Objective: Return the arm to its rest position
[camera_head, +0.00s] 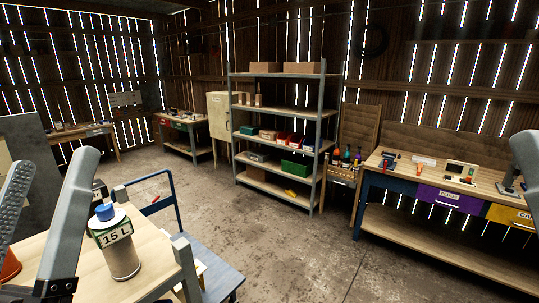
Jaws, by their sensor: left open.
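My left gripper (53,162) is at the lower left with its two grey fingers apart and nothing between them. A canister (122,256) with a blue cap and a "15 L" label stands upright on a light wooden table (150,245), just right of the nearer finger and not held. A grey piece at the right edge may be part of my right arm; its fingers cannot be made out.
A blue cart (222,279) stands beside the table. A metal shelf (278,118) with boxes and bins stands mid-room. A workbench (440,175) with purple and yellow drawers is at right. Concrete floor (290,250) between them is clear.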

